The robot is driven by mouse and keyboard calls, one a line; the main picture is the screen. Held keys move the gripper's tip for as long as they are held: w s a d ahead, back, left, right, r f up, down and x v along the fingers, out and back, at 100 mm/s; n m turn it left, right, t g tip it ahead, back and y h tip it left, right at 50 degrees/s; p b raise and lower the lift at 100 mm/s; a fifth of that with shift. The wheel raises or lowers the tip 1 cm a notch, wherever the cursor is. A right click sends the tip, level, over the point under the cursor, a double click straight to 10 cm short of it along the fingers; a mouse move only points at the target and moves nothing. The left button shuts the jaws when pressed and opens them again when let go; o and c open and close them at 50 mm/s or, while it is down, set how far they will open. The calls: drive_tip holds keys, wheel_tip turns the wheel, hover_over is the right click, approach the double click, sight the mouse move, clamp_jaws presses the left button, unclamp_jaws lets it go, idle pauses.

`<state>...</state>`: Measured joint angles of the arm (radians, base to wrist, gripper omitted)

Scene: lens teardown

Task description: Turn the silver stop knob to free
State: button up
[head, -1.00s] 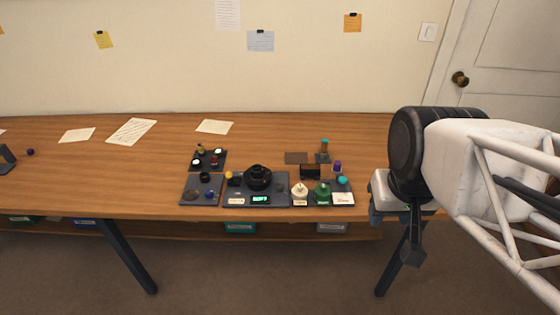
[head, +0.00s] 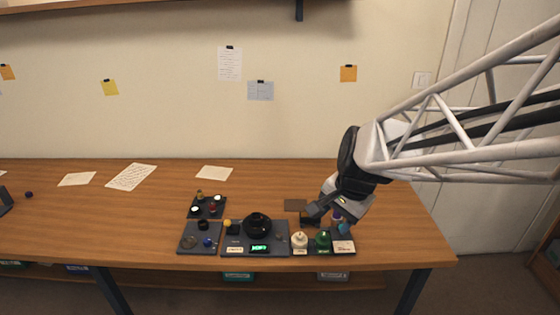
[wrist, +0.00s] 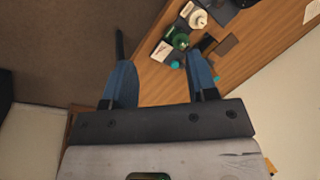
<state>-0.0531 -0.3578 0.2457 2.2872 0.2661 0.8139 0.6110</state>
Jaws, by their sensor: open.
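The dark lens unit (head: 257,224) stands on a dark station plate (head: 230,252) near the table's front edge, with a lit green display (head: 259,248) in front of it. I cannot make out the silver stop knob for certain at this size. My gripper (head: 314,212) is above the right part of the station, right of the lens unit, and holds nothing I can see. In the wrist view its two blue fingers (wrist: 160,62) are spread apart. Between and beyond them are the green-topped item (wrist: 180,41) and the cream-topped item (wrist: 198,18).
A dark tray with small parts (head: 187,247) lies left of the station, with another tray (head: 218,213) behind it. A white label card (head: 343,246) and a teal-topped item (wrist: 174,64) are at the right. The table's left part is mostly clear, with papers.

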drive_tip(key=w+a+f+m+y, duration=0.1)
drive_tip(key=w+a+f+m, duration=0.35)
drive_tip(key=w+f, duration=0.4)
drive_tip(key=m+y, duration=0.1)
drive_tip(key=m, duration=0.7)
approach(279, 234)
drive_tip(key=f, duration=0.1)
drive_tip(key=shift+w+a+f+g, duration=0.1)
drive_tip(key=shift+w+a+g, duration=0.2)
drive_tip(key=shift+w+g, duration=0.15)
drive_tip(key=shift+f, duration=0.1)
drive_tip(key=shift+x, duration=3.8)
drive_tip(key=c, duration=0.9)
